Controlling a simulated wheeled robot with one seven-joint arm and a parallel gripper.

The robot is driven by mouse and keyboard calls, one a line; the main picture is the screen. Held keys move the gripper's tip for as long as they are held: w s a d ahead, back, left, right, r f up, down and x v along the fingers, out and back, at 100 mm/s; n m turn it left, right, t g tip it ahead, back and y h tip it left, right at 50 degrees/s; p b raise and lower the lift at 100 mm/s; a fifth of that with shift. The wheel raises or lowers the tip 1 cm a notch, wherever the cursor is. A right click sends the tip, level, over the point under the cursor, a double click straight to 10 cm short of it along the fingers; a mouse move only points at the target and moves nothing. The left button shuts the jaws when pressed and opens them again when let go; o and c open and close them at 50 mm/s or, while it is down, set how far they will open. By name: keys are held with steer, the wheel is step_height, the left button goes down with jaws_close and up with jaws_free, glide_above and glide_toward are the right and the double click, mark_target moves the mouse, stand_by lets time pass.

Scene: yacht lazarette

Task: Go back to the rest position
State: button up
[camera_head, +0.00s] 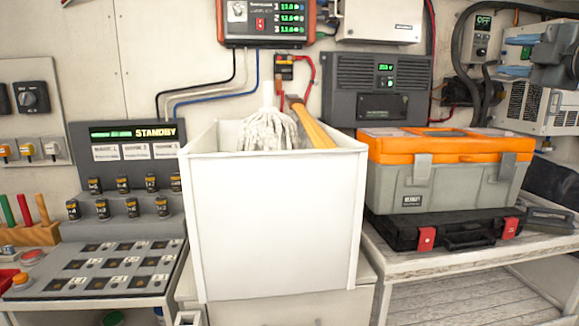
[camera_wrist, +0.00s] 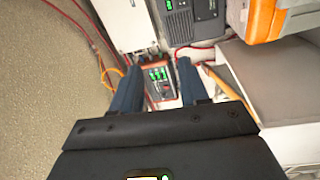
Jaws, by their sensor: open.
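My gripper (camera_head: 506,56) is at the upper right edge of the head view, its two blue fingers pointing left and spread apart. It hangs high in front of the wall equipment, above and to the right of the orange and grey toolbox (camera_head: 440,183). In the wrist view, my gripper (camera_wrist: 158,67) shows two separate blue fingers with nothing held between them. The display panel with green readouts (camera_wrist: 160,82) shows beyond the gap. Most of my arm is out of view.
A white bin (camera_head: 275,225) with a mop head (camera_head: 266,133) and a yellow-orange handle (camera_head: 312,127) stands in the centre. A standby console (camera_head: 125,215) is at left. A black case (camera_head: 445,233) lies under the toolbox on a bench (camera_head: 410,262). Hoses and boxes cover the wall.

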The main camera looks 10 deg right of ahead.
steer(key=s+a+f+m, duration=0.1)
steer(key=a+f+m, duration=0.2)
steer(key=f, duration=0.5)
steer(key=s+a+f+m+h, duration=0.1)
steer(key=a+f+m, duration=0.25)
steer(key=f, duration=0.45)
steer(key=s+a+f+m, duration=0.1)
steer(key=a+f+m, duration=0.25)
steer(key=f, duration=0.55)
steer(key=s+a+f+m+h, duration=0.1)
steer(key=s+a+f+m, duration=0.1)
steer(key=s+a+f, duration=0.5)
steer(key=s+a+f+m+h, duration=0.1)
steer(key=s+a+f+m, duration=0.15)
steer(key=s+f, duration=0.45)
steer(key=s+a+f+m+g, duration=0.1)
steer(key=s+a+f, duration=0.15)
steer(key=s, duration=0.65)
steer(key=s+a+f+m+g, duration=0.15)
steer(key=s+f, duration=0.25)
steer(key=s, duration=0.4)
steer(key=s+a+f+m+g, duration=0.1)
steer(key=s+a+f, duration=0.2)
steer(key=s, duration=0.6)
steer(key=s+r+y, duration=0.1)
steer(key=s+r, duration=0.2)
steer(key=s, duration=0.6)
steer(key=shift+s+d+g+y, duration=0.15)
steer(key=shift+s+g+y, duration=0.15)
steer(key=shift+g, duration=0.05)
